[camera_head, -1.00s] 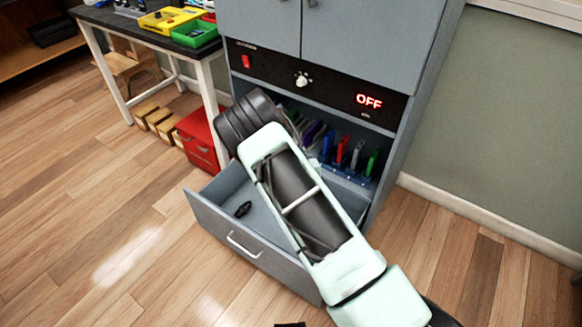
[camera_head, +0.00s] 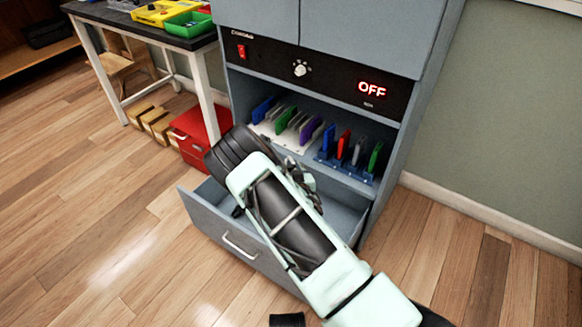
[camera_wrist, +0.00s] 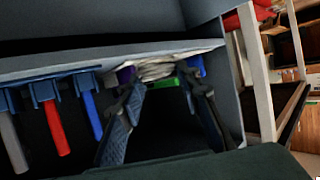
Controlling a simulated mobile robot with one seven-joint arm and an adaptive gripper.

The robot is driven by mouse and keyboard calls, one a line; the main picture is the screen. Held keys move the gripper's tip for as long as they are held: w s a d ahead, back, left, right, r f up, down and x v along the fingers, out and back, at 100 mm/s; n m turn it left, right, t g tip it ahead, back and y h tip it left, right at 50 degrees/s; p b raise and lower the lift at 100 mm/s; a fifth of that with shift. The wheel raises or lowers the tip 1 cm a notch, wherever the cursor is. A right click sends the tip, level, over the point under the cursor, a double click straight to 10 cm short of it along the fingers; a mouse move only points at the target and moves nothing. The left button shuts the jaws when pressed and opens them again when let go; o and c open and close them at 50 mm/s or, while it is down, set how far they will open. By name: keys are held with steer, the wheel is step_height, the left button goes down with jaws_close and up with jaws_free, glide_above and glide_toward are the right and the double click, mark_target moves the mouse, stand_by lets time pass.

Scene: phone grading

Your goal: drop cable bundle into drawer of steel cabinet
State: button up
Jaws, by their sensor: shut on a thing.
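In the wrist view my gripper (camera_wrist: 160,80) shows two dark fingers reaching forward, their tips on either side of a pale, strand-like bundle (camera_wrist: 156,69). I take it for the cable bundle; its edges blend with the pale phone rack behind. The steel cabinet (camera_head: 340,50) stands ahead in the head view. Its drawer (camera_head: 215,225) is pulled open at the bottom.
Above the drawer, an open shelf holds a white rack (camera_head: 284,137) and a blue rack (camera_head: 342,170) with coloured phones. A red box (camera_head: 196,136) stands left of the cabinet, beside a workbench (camera_head: 130,28) with yellow and green trays.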

steer(key=o, duration=1.2)
steer(key=shift+c, duration=0.2)
steer(key=v, duration=1.2)
steer(key=shift+a+r, duration=0.1)
